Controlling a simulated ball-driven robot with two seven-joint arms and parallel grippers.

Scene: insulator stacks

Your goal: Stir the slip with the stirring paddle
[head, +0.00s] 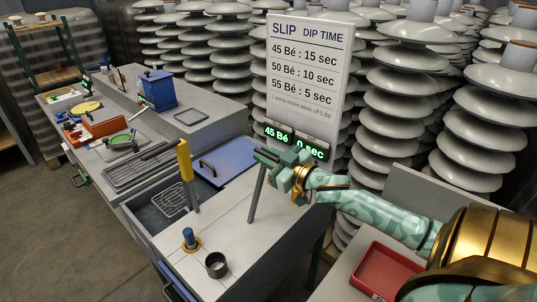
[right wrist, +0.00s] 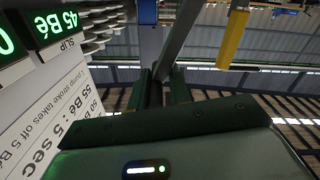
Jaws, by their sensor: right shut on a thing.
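My right gripper (head: 268,164) is shut on a grey bar (head: 256,198), seemingly the stirring paddle. The bar hangs down from the jaws, slightly tilted, over the pale worktop; whether its lower end touches the top is unclear. In the right wrist view the bar (right wrist: 180,38) runs out from between the fingers (right wrist: 162,88). The slip tank (head: 148,215) is a dark opening left of the gripper, with a wire rack (head: 172,203) in it. A yellow-handled tool (head: 185,160) stands upright at the tank's right side; it also shows in the right wrist view (right wrist: 232,40). My left gripper is out of view.
A blue lid (head: 228,160) lies behind the tank. The sign (head: 309,70) with displays reading 45 Bé and 0 sec rises behind my gripper. A red tray (head: 383,270) lies at right.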

